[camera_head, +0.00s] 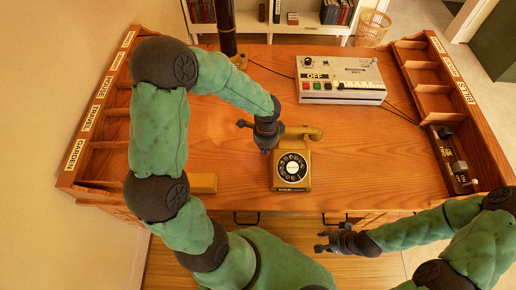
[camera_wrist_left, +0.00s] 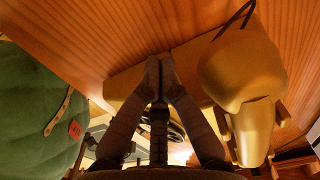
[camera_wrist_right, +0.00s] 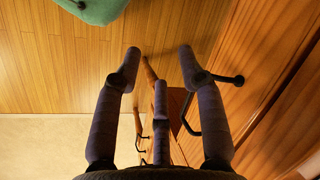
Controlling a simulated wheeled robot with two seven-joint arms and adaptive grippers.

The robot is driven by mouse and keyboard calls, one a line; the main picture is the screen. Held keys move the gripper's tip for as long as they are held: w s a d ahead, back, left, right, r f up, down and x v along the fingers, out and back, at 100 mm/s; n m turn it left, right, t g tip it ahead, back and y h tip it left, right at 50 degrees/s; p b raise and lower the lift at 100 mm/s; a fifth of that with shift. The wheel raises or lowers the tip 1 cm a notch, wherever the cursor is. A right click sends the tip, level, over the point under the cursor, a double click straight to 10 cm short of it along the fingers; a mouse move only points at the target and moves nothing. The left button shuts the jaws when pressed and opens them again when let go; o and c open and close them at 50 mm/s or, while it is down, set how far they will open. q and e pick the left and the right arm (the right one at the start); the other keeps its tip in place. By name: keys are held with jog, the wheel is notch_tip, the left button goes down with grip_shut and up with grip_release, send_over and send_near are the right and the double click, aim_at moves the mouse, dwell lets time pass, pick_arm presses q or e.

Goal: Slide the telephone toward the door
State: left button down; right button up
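My left gripper (camera_head: 265,142) points down at the phone's back left corner. Its fingertips (camera_wrist_left: 160,68) are together with nothing seen between them, beside the yellow body; whether they touch it is unclear. My right gripper (camera_head: 321,242) is open and empty in front of the desk; its spread fingers show in the right wrist view (camera_wrist_right: 158,60).
A grey recorder-like machine (camera_head: 340,80) with coloured buttons stands behind the phone. Labelled racks (camera_head: 108,90) line the desk's left and right sides. A dark green panel (camera_head: 495,45), possibly a door, is far right.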

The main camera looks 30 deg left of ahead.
pick_arm(q)
jog(key=shift+w+d, duration=0.15)
jog(key=shift+d, duration=0.05)
jog(key=w+d, duration=0.4)
jog(key=d, duration=0.2)
jog(key=w+d+p, duration=0.1)
jog(key=w+d, duration=0.3)
jog(key=d, duration=0.3)
jog(key=w+d, duration=0.3)
jog(key=d, duration=0.3)
jog(key=shift+w+d+r+p, duration=0.1)
jog(key=shift+w+d+p, duration=0.05)
jog(key=shift+w+p, duration=0.25)
pick_arm(e)
jog(key=shift+r, duration=0.8)
